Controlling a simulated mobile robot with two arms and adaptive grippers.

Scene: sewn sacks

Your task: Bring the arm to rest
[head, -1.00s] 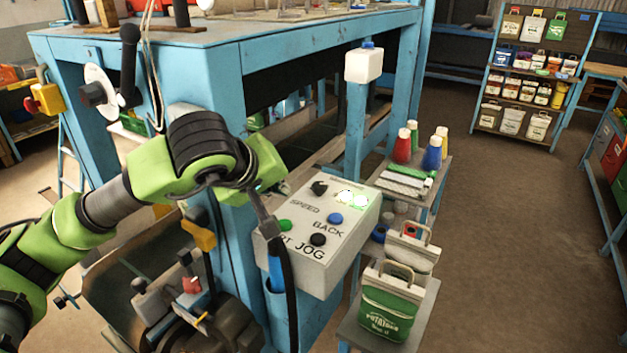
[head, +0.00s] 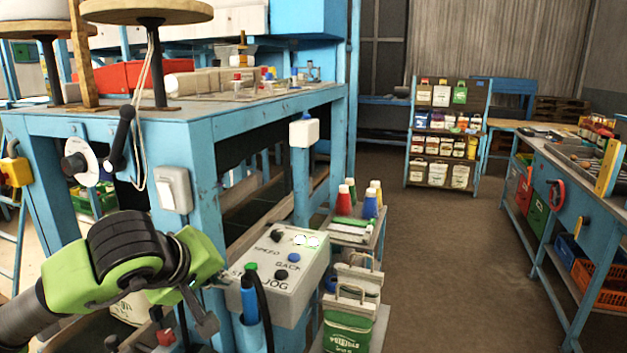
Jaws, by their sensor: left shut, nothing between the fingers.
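My left arm comes in from the left, its green and black wrist bent in front of the blue machine frame (head: 190,130). My left gripper (head: 208,324) points down and is shut, with nothing seen in it. It is left of and slightly below the grey control box (head: 290,270), apart from it in the picture. My right gripper is not in view.
A blue holder (head: 249,330) with a black cable is close right of the gripper. Green labelled sacks (head: 348,333) stand on a low stand. Thread cones (head: 343,199) are behind. A shelf of sacks (head: 445,135) and a workbench (head: 560,190) flank open floor (head: 450,270).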

